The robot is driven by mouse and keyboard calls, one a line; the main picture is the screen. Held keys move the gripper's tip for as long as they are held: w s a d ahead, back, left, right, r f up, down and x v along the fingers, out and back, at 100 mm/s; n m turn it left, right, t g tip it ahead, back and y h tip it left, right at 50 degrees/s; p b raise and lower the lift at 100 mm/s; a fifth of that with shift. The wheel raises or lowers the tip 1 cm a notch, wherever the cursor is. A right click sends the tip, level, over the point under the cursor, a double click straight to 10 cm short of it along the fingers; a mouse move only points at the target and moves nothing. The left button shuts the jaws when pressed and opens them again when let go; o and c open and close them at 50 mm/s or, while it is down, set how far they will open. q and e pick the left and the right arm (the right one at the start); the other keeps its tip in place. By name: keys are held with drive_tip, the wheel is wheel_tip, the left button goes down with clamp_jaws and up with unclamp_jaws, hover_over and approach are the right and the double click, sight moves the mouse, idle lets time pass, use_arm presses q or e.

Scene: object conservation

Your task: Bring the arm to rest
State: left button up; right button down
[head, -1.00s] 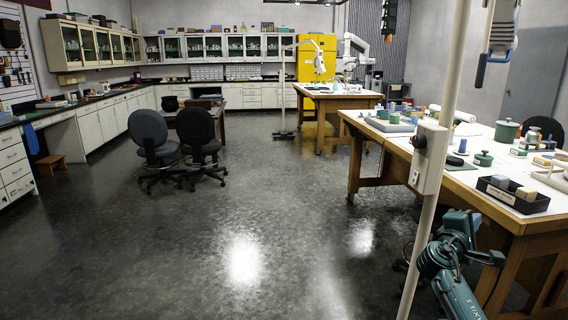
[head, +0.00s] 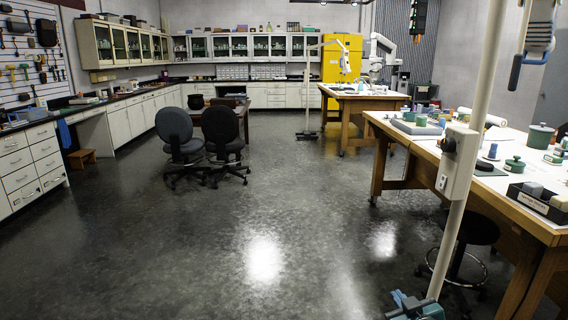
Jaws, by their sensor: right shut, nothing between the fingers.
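My right gripper (head: 416,307) shows only in part at the bottom edge of the head view, a teal and grey shape right beside the foot of a pale pole. It is shut and empty. Most of my right arm is cut off below the picture. My left gripper and left arm are not in view.
A pale pole with a switch box (head: 457,160) rises close in front of the wooden worktable (head: 402,135) at right. A dark stool (head: 470,230) stands by the table. Two office chairs (head: 180,140) stand at centre left. The dark floor (head: 250,230) between is clear.

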drive_tip(key=s+a+f+g+y, duration=0.1)
drive_tip(key=s+a+f, duration=0.2)
drive_tip(key=s, duration=0.6)
drive_tip(key=s+a+f+g+y, duration=0.1)
drive_tip(key=s+a+f, duration=0.3)
drive_tip(key=s, duration=0.6)
drive_tip(key=s+a+f+g, duration=0.2)
drive_tip(key=s+a+f, duration=0.2)
drive_tip(key=s, duration=0.6)
drive_tip(key=shift+a+f+m+y, duration=0.25)
drive_tip(key=shift+a+m+y, duration=0.15)
drive_tip(key=shift+a, duration=0.5)
